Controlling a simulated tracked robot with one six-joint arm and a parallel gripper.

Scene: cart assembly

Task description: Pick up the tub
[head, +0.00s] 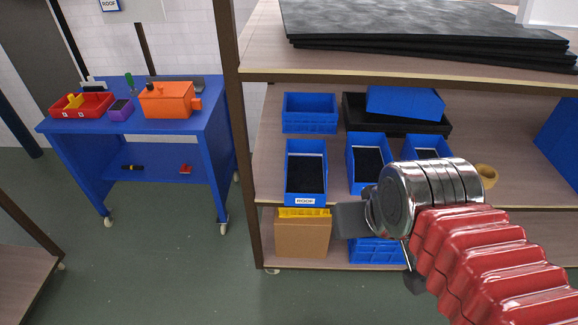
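Several open blue tubs stand on the middle shelf. The left one, a tub labelled ROOF (305,172), has dark contents and its front at the shelf edge. A second blue tub (369,163) with dark contents stands to its right, and a third (426,153) is partly hidden by my arm. The frames do not show which one is the task's tub. My gripper (381,251) is in front of the shelves, right of and lower than the ROOF tub. Its two dark fingers are apart, with nothing visible held between them. A blue crate (373,252) shows behind it on the lower shelf.
A brown box (302,236) with a yellow top stands on the lower shelf. A blue crate (309,113) stands at the back. Black sheets (420,35) lie on the top shelf. A blue cart (140,125) with red, purple and orange items stands left. The floor between is clear.

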